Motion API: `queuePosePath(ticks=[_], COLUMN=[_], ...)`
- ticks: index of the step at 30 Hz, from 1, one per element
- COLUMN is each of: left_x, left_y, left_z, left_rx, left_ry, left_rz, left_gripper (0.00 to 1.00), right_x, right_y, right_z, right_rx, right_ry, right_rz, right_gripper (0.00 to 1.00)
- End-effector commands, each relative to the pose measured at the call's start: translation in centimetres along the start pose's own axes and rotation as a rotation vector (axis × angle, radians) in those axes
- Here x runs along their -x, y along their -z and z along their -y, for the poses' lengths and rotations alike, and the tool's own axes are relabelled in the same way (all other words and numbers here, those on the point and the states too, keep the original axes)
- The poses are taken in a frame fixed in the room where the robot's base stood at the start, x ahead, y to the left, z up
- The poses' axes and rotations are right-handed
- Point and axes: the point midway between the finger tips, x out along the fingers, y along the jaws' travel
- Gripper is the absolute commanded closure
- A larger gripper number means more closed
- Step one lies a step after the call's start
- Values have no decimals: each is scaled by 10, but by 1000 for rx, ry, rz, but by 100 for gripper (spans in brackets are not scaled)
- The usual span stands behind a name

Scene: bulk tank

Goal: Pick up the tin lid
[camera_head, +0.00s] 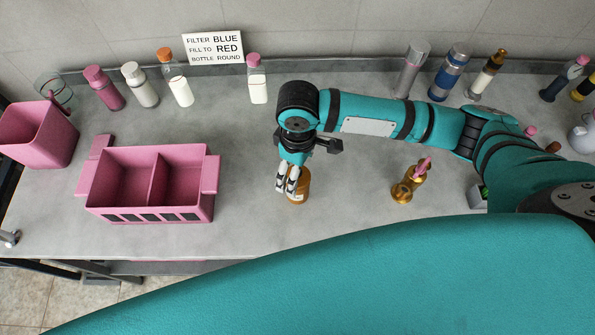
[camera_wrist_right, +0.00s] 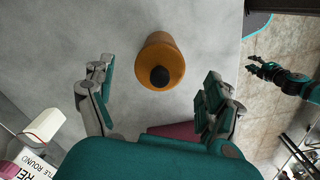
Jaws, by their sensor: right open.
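I cannot pick out a tin lid for certain. An amber, round container (camera_head: 301,186) with a pale label stands on the counter. In the right wrist view the container (camera_wrist_right: 160,52) has a small black round cap or knob (camera_wrist_right: 160,77) on its end. My right gripper (camera_head: 288,182) points down and partly hides it in the head view. In the right wrist view my right gripper (camera_wrist_right: 153,97) is open, its fingers on either side with bare counter between them and the container. At upper right there, what looks like my left gripper (camera_wrist_right: 262,70) hangs over the floor; its jaws are unclear.
A pink divided crate (camera_head: 213,208) stands left, with a pink bin (camera_head: 38,136) beyond. Several bottles line the back edge near a sign (camera_head: 214,46). A brass-coloured object (camera_head: 407,186) stands to the right. The counter between crate and container is clear.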

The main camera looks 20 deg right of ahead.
Motion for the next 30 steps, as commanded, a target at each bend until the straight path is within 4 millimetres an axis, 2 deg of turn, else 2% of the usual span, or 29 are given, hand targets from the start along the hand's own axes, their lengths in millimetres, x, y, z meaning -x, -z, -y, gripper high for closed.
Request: queuePosePath(ticks=[4,12,22,30], left_x=[3,3,3,2], left_y=[0,0,0,0], left_z=[5,6,6,6], left_rx=[2,4,5,4], left_ry=[6,8,8,7], left_rz=[1,0,0,-1], left_gripper=[67,67,67,67], right_x=[-15,-18,-17,-17], right_y=[-1,0,0,0], right_z=[0,0,0,0], right_rx=[-1,0,0,0], right_ry=[0,0,0,0], right_rz=[2,-1,-1,-1], right_gripper=[13,14,57,60])
